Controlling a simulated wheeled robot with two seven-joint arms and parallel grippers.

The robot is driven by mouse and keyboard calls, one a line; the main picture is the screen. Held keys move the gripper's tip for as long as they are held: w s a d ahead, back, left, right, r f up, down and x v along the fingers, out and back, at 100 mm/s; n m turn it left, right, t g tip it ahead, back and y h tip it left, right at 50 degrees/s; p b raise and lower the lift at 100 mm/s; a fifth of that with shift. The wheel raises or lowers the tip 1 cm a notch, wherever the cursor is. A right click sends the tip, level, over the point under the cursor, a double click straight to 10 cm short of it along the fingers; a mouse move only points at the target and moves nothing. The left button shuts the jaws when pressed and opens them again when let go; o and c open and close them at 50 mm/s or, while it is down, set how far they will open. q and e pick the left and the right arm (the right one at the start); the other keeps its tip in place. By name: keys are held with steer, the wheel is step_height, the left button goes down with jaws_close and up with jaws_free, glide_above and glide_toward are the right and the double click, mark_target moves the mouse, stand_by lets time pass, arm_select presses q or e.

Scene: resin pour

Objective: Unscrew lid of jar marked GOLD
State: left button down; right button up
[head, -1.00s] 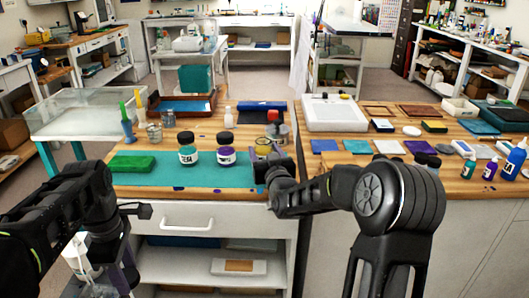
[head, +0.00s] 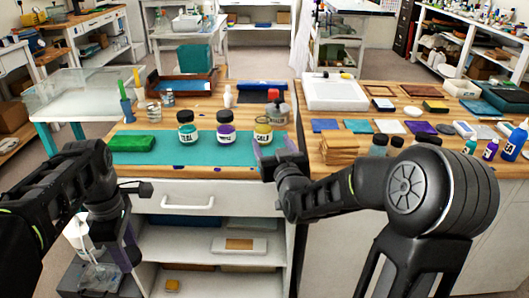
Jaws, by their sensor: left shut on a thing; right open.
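To the jar's left stand a purple jar (head: 225,135) and a jar marked TEAL (head: 187,133), both with black lids. My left gripper (head: 125,245) is low in front of the counter, below the worktop. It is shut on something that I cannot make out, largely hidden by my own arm.
A green cloth-like block (head: 132,143) lies on the mat's left. A grey can with a red top (head: 276,108) stands behind the GOLD jar. Wooden pieces (head: 339,146) are stacked to the right. An open shelf (head: 205,240) is below the drawer.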

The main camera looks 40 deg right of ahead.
arm_select(q)
steer(key=shift+f, duration=0.15)
arm_select(e)
steer(key=shift+v, duration=1.75)
